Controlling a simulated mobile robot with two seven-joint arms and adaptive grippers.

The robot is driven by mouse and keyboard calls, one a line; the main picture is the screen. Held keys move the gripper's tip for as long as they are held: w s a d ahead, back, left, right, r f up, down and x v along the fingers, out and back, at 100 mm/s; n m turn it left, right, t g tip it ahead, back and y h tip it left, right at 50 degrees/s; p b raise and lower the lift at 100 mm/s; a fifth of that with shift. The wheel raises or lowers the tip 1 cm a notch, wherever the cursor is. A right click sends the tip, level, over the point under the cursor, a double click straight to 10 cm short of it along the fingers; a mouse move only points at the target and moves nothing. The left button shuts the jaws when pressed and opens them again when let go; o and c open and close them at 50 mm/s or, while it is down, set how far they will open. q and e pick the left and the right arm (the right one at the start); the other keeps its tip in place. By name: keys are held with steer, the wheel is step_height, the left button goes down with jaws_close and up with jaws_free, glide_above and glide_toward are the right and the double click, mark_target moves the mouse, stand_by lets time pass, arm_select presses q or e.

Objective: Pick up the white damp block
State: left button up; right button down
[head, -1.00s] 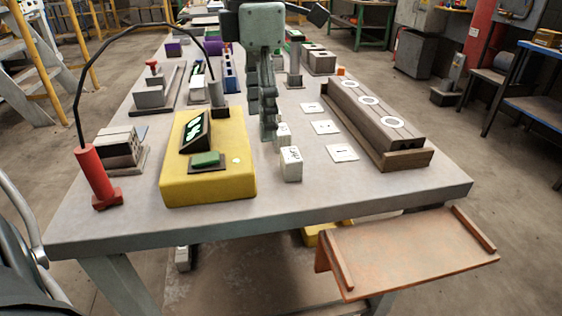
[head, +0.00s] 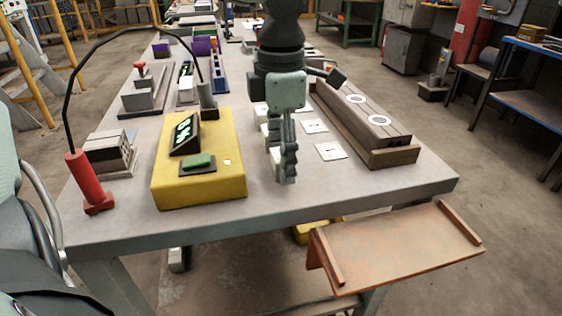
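Several small white blocks stand in a row near the middle of the table; the nearest white block (head: 273,166) is partly hidden behind my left gripper (head: 286,180). Another white block (head: 264,134) stands farther back. I cannot tell which block is damp. The gripper points down over the near part of the row, its fingers seen close together from the side. I cannot tell whether they are open, or whether they touch the near block. My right gripper is not in view.
A yellow device (head: 215,192) with a green pad and lit display stands left of the blocks. A red cylinder (head: 88,182) with a cable stands at the left edge. White cards (head: 331,151) and a long brown holder (head: 388,145) with white rings lie to the right.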

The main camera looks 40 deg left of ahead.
arm_select(q)
steer(key=c, duration=1.1)
